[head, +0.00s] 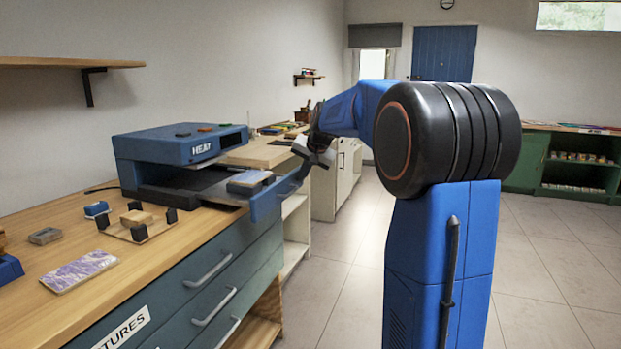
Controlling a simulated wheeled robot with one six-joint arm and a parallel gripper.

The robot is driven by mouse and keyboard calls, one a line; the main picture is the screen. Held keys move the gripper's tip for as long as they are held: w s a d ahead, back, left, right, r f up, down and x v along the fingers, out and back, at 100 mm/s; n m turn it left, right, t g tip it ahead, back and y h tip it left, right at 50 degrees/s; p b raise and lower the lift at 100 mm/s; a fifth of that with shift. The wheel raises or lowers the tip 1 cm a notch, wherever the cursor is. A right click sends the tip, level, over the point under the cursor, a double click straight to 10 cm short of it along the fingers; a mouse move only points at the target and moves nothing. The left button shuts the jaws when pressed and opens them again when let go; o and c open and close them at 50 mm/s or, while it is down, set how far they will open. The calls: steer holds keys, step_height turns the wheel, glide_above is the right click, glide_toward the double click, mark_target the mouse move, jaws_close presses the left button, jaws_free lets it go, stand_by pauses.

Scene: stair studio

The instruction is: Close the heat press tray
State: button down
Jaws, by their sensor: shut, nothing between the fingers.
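The blue heat press (172,146) stands on the wooden workbench at the left, with "HEAT" lettering on its front. Its tray (222,192) is pulled out toward the bench's front edge, with a blue front panel (266,203) at its end. The dark wrist hides part of that area.
A wooden jig with black corner posts (138,221), a small blue block (96,209) and a purple patterned tile (79,271) lie on the bench left of the tray. Drawers (207,268) are below. The tiled floor (330,285) in front of the bench is clear.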

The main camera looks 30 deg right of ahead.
steer(key=w+a, duration=0.4)
steer(key=w, duration=0.1)
steer(key=w+a, duration=0.4)
steer(key=w, duration=0.1)
steer(key=w+a, duration=0.4)
steer(key=w, duration=0.1)
steer(key=shift+w, duration=0.2)
steer(key=shift+w+a, duration=0.5)
steer(key=shift+w, duration=0.15)
steer(key=shift+r, duration=0.1)
